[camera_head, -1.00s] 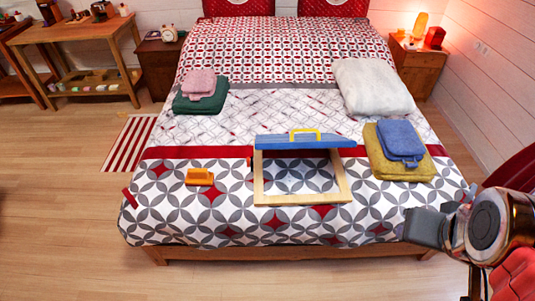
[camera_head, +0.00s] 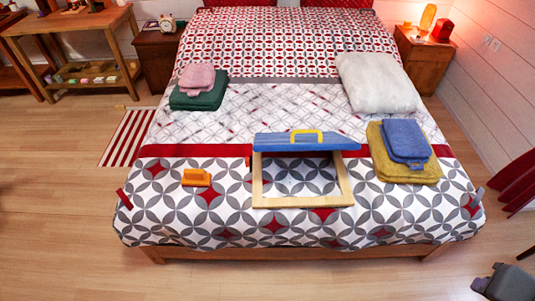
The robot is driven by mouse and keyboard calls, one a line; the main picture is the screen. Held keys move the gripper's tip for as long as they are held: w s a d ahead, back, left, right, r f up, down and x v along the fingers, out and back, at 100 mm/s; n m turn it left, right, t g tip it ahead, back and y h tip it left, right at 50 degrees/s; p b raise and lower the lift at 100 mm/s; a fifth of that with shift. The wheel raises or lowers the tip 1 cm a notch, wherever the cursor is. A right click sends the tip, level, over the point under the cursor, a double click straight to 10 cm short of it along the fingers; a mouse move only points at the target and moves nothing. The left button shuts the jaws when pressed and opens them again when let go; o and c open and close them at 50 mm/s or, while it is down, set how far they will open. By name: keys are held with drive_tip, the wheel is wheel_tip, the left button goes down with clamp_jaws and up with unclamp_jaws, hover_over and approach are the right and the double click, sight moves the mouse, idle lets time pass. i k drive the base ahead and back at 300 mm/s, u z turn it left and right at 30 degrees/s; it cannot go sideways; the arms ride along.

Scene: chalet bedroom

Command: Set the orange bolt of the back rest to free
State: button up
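The back rest is a blue padded panel (camera_head: 305,141) with a yellow handle (camera_head: 307,134), tilted up at the far side of a light wooden frame (camera_head: 300,202) on the bed. An orange bolt-like piece (camera_head: 196,178), a low block with a raised tab, sits on the bedspread left of the frame, apart from it. Its exact setting is too small to tell. My gripper (camera_head: 508,284), dark grey, is at the bottom right corner, off the bed and far from the orange piece. It is partly cut off by the picture edge, and its fingers cannot be made out.
The bed (camera_head: 200,221) fills the middle. Folded yellow and blue towels (camera_head: 405,141) lie right of the frame, a white pillow (camera_head: 375,83) behind them. Pink and green towels (camera_head: 200,92) lie at left.

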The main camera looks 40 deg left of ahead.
sight(246, 159)
drive_tip(key=z, duration=1.05)
drive_tip(key=k, duration=0.3)
drive_tip(key=u, duration=2.45)
drive_tip(key=i, duration=0.1)
drive_tip(key=u, duration=0.4)
